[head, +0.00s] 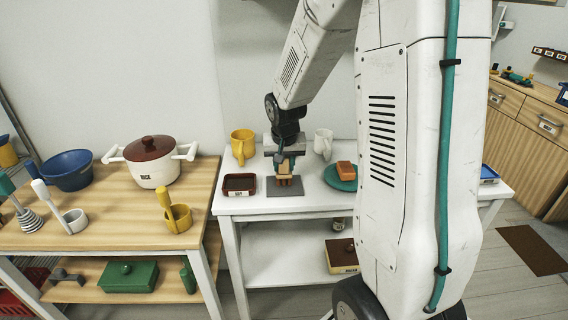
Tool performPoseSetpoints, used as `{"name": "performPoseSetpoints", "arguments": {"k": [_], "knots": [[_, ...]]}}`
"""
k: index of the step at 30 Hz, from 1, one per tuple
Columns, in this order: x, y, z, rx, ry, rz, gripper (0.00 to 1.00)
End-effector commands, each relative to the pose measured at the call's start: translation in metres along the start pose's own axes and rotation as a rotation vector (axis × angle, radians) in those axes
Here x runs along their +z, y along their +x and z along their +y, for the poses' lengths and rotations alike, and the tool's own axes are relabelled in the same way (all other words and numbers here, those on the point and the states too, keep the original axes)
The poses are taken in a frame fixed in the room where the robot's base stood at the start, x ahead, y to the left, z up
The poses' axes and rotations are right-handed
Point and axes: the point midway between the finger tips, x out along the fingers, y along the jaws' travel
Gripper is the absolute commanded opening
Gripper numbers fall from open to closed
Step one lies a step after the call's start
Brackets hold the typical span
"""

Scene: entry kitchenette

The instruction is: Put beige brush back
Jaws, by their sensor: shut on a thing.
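My gripper (285,163) points down over the white table and is shut on the beige brush (284,171). The brush has a beige upper part and reddish-brown lower parts. It is upright over a dark grey mat (292,192). Whether its lower end touches the mat is too small to tell. The gripper jaws partly hide the top of the brush.
Left of the mat is a dark red labelled tray (239,193); right is a teal plate (333,182) with an orange block (346,170). A yellow mug (243,142) and white mug (323,141) stand behind. A wooden table (120,232) with cookware adjoins at left.

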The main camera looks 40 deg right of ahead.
Motion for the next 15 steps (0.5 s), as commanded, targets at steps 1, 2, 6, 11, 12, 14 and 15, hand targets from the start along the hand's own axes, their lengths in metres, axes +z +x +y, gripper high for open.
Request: {"name": "performPoseSetpoints", "arguments": {"k": [1,2,6,11,12,14,15], "knots": [[-0.0005,-0.0007,0.0,0.0,0.0,0.001,0.08],[-0.0004,-0.0008,0.0,0.0,0.0,0.001,0.08],[0.0,0.0003,0.0001,0.0,0.0,0.0,0.08],[0.0011,0.004,0.0002,0.0,0.001,0.0,0.36],[0.001,0.0038,0.0002,0.0,0.001,0.001,0.47],[0.001,0.0037,0.0002,0.0,0.001,0.001,0.53],[0.001,0.0037,0.0002,0.0,0.001,0.0,0.53]]}}
